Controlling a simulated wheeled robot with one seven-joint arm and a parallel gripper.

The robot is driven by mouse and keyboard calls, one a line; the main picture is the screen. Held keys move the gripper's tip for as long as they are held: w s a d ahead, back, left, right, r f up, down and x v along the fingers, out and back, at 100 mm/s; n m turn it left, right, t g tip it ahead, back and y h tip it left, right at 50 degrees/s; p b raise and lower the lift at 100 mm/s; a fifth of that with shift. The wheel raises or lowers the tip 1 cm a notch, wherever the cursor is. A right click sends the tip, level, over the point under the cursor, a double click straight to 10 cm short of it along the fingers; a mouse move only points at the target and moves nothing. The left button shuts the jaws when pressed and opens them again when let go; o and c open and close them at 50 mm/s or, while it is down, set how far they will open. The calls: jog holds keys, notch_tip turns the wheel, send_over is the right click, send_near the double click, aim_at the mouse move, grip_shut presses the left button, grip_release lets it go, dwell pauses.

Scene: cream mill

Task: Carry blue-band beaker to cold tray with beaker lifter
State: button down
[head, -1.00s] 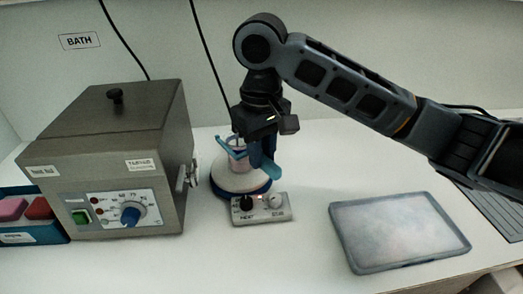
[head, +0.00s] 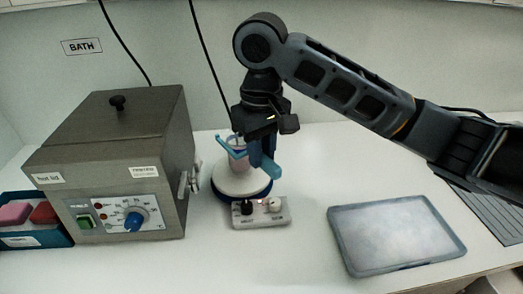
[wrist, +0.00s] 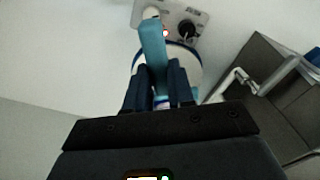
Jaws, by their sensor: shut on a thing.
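My gripper (head: 262,158) is shut on the teal beaker lifter (head: 268,171) above the round white hotplate (head: 237,182). In the wrist view the lifter's handle (wrist: 153,45) stands between my gripper's fingers (wrist: 158,82). The lifter's forked end (head: 229,146) is around or beside a small pale beaker (head: 239,164) at the plate; I cannot tell if it bears the beaker's weight. My gripper and the lifter partly hide the beaker, and its band colour is not clear. The cold tray (head: 397,238), flat and frosty grey with a dark rim, lies empty at the right.
A grey metal bath (head: 115,165) with a lid, dial and side tap stands left of the hotplate. A blue bin (head: 30,228) with coloured blocks is at the far left. The hotplate's knob box (head: 260,213) is in front. Bench between hotplate and tray is clear.

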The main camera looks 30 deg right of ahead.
jog(key=shift+r+p, duration=1.15)
jog(key=shift+r, duration=2.05)
jog(key=shift+s, duration=0.1)
